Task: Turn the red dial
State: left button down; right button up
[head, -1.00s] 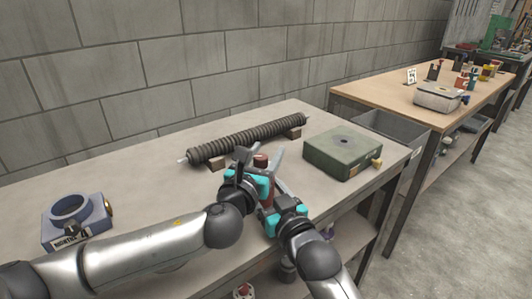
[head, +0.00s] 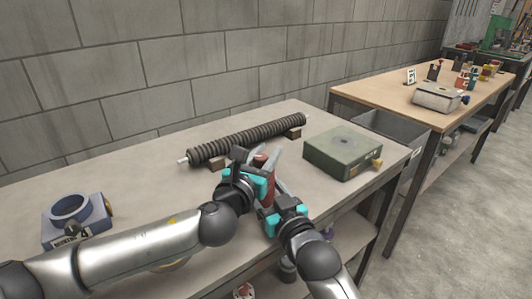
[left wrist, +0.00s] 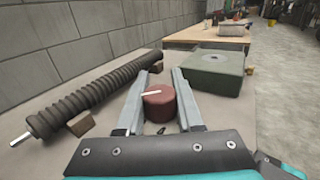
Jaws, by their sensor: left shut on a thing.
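The red dial (left wrist: 160,103) is a short, dark red cylinder with a white pointer line on top, pointing left in the left wrist view. In the head view the dial (head: 260,160) is partly hidden by my left gripper. My left gripper (head: 259,154) is shut on the dial, with one grey finger on each side of it. My right gripper (head: 275,205) is low beside the left one, at a reddish body below the dial. Its fingertips are mostly hidden, so its jaws cannot be told.
A ribbed dark tube (head: 245,137) lies on wooden blocks behind the grippers. A green box (head: 343,152) stands to the right, and a blue-grey block with a ring (head: 76,218) to the left. A wooden table (head: 380,93) stands further right.

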pick_arm(q)
jog(key=shift+s+d+m+g+h, duration=0.25)
jog(key=shift+m+g+h, duration=1.15)
jog(key=shift+g+h, duration=0.15)
jog(key=shift+s+d+m+g+h, duration=0.2)
jog(key=shift+d+m+g+h, duration=0.1)
jog(key=shift+m+g+h, duration=1.25)
jog(key=shift+s+d+m+g+h, duration=0.25)
jog(key=shift+m+g+h, duration=1.1)
jog(key=shift+h, duration=0.25)
jog(key=shift+s+g, duration=0.1)
jog(key=shift+g, duration=0.35)
jog(key=c, duration=0.5)
grip_release()
jog(key=shift+c, duration=0.2)
jog(key=shift+s+a, duration=0.1)
jog(key=v, duration=1.1)
jog(key=shift+a, duration=0.35)
jog(key=shift+s+f, duration=0.1)
pick_arm(e)
jog(key=o, duration=1.5)
